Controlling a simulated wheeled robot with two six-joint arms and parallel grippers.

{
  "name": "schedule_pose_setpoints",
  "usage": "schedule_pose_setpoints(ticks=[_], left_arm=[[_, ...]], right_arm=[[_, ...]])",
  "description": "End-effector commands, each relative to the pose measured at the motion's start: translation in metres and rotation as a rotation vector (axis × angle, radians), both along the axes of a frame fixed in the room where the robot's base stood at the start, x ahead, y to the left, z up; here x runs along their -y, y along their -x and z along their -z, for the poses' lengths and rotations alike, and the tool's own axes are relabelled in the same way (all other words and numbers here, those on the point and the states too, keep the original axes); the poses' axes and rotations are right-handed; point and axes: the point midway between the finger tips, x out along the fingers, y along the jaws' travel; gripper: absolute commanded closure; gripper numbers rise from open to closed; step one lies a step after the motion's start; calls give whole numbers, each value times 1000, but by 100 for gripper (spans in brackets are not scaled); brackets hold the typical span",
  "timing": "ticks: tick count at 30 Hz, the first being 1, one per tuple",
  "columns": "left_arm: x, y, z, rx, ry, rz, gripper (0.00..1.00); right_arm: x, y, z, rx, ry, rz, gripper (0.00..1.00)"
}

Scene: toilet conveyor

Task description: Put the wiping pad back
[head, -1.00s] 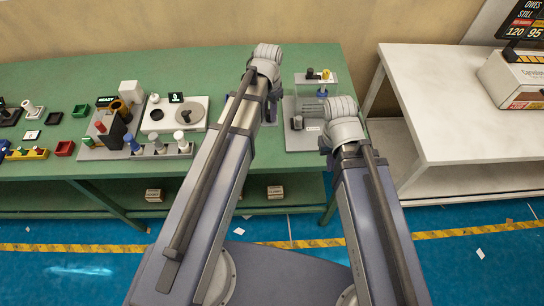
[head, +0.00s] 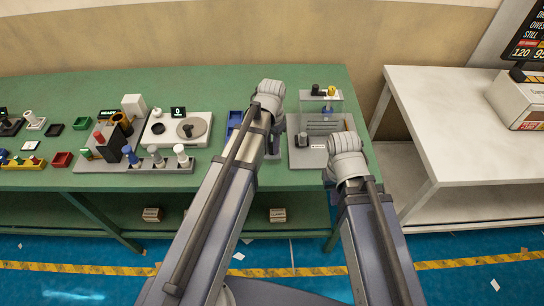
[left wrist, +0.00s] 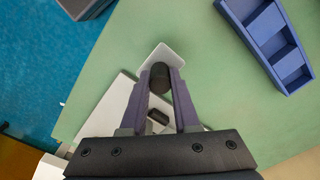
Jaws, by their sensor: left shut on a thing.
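The wiping pad, seen as a dark round grip (left wrist: 160,78) on a pale flat plate (left wrist: 165,55), is between the fingers of my left gripper (left wrist: 161,72) in the left wrist view. The fingers are shut on the dark grip. The pad is over the green table; I cannot tell whether it touches it. In the head view my left arm hides the gripper and the pad. My right arm (head: 347,160) ends over the front right of the table, and its gripper is hidden.
A blue compartment tray (left wrist: 250,28) stands apart from the pad; it also shows in the head view (head: 234,118). A grey station plate (head: 296,158) with a black cylinder (head: 303,139) lies right of my left arm. A scale-like device (head: 205,122) stands left. A white table (head: 450,100) is far right.

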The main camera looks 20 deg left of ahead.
Motion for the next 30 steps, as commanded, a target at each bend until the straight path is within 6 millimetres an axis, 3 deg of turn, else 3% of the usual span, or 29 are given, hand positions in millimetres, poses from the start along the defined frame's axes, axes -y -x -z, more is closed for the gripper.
schedule_pose_setpoints(ticks=[5, 13, 26, 27, 30], left_arm=[[0, 0, 6, 0, 0, 0, 100], [0, 0, 37, 0, 0, 0, 100], [0, 0, 40, 0, 0, 0, 100], [0, 0, 40, 0, 0, 0, 70], [0, 0, 39, 0, 0, 0, 58]], right_arm=[[0, 0, 6, 0, 0, 0, 100], [0, 0, 37, 0, 0, 0, 100], [0, 0, 40, 0, 0, 0, 100], [0, 0, 40, 0, 0, 0, 100], [0, 0, 39, 0, 0, 0, 100]])
